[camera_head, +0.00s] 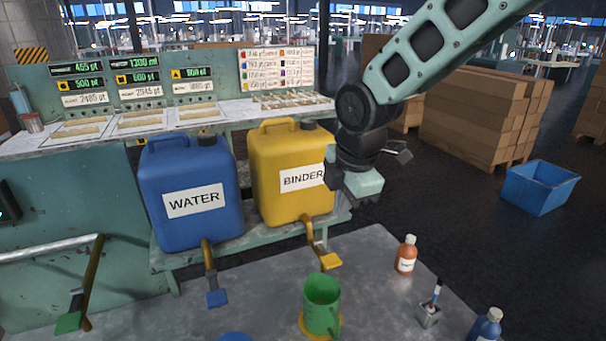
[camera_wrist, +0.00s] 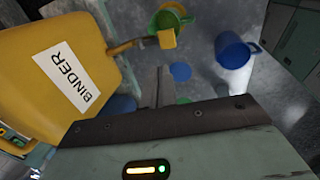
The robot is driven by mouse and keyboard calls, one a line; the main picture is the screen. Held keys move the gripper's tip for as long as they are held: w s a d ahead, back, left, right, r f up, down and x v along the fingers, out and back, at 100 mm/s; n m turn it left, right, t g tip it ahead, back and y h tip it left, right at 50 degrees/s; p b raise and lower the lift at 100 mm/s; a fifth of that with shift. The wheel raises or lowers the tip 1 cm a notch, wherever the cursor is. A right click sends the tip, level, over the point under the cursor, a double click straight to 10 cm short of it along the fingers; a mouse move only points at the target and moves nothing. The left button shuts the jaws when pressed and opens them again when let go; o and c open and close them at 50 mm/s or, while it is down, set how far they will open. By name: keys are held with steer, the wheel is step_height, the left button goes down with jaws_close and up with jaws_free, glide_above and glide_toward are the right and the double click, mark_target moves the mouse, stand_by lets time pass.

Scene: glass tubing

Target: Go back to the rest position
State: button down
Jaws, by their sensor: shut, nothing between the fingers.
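My gripper (camera_head: 350,186) is raised in front of the right edge of the yellow BINDER canister (camera_head: 285,175), empty and apart from the table. In the wrist view the fingers of my gripper (camera_wrist: 159,78) are together, with nothing between them. The BINDER canister (camera_wrist: 70,75) fills the left of the wrist view. A green mug (camera_head: 322,306) stands on a yellow disc (camera_head: 304,323) below the yellow tap; the mug (camera_wrist: 166,18) shows at the top of the wrist view. A blue mug (camera_wrist: 233,50) stands to its right there.
A blue WATER canister (camera_head: 192,190) stands left of BINDER on a shelf. An orange bottle (camera_head: 406,257), a blue bottle (camera_head: 486,326) and a small holder (camera_head: 428,315) stand on the grey table (camera_head: 375,275). A blue crate (camera_head: 538,188) and stacked boxes (camera_head: 470,115) are on the floor at right.

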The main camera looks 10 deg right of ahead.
steer(key=s+a+f+m+g+b, duration=0.1)
steer(key=s+f+m+b, duration=0.1)
steer(key=s, duration=0.6)
steer(key=s+a+f+m+b, duration=0.1)
steer(key=s+f+m+b, duration=0.2)
steer(key=s+m, duration=0.3)
steer(key=s+a+f+m+g+b, duration=0.1)
steer(key=s+f+m, duration=0.3)
steer(key=s, duration=0.6)
steer(key=shift+a+g+b, duration=0.3)
steer(key=shift+a+b, duration=0.3)
steer(key=shift+b, duration=0.05)
steer(key=shift+w+r, duration=0.1)
